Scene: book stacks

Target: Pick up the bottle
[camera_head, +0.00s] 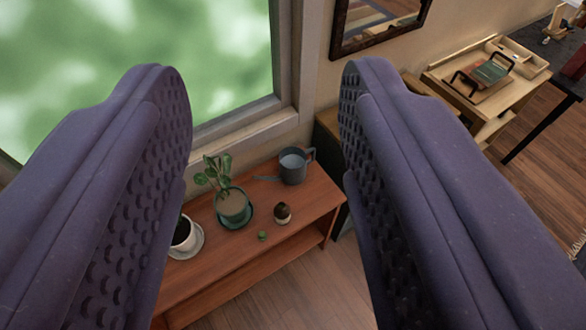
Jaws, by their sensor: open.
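My gripper (262,80) fills the left and right of the view with two purple, ridged fingers. They stand wide apart with nothing between them, high above a low wooden bench. I see no clear bottle in this view. On the bench are a potted plant, a grey watering can, a white pot and small round items. The fingers hide parts of the bench's left end and the floor to the right.
The wooden bench (286,228) stands under a window (70,45). A wooden desk (500,95) stands at the upper right. Floor (300,290) shows in front.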

